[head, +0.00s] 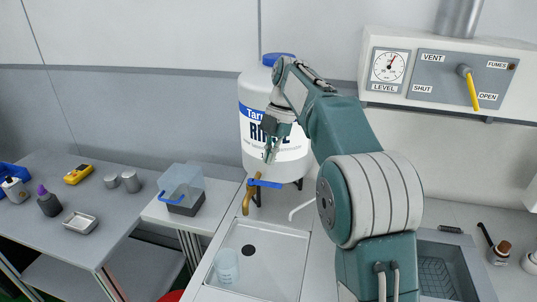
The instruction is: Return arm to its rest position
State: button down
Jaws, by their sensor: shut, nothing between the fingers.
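My arm (345,140) is raised in the middle of the head view, bent over at the top. My gripper (269,156) hangs downward from it, shut and empty. It is in front of the white tank (255,112) with the blue lid and the "RINSE" label, and it overlaps the label in the picture. The brass spout (249,199) and blue handle (265,184) of the tank show just below the fingertips. I cannot tell how far the fingers are from the tank.
A sink tray (275,262) holds a clear beaker (227,266). A clear box (184,187) stands left on a small stand. The left table (112,222) bears bottles, a yellow meter (78,174) and a metal dish (81,222). A vent panel (449,77) with a yellow lever hangs upper right.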

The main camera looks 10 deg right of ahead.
jog(key=s+d+r+m+t+h, duration=0.1)
jog(key=s+d+r+m+t, duration=0.1)
jog(key=s+m, duration=0.45)
jog(key=s+d+r+m+t+h, duration=0.1)
jog(key=s+d+m+t, duration=0.1)
jog(key=s+m, duration=0.5)
jog(key=s+d+f+m+t, duration=0.1)
jog(key=s+f+m+t, duration=0.1)
jog(key=s+f+m, duration=0.2)
jog(key=s+d+f+m+t+h, duration=0.1)
jog(key=s+f+m, duration=0.3)
jog(key=s+m, duration=0.4)
jog(key=s+t, duration=0.1)
jog(key=s, duration=0.3)
jog(key=shift+s+d+f, duration=0.25)
jog(key=shift+d+f, duration=0.05)
jog(key=shift+d, duration=0.1)
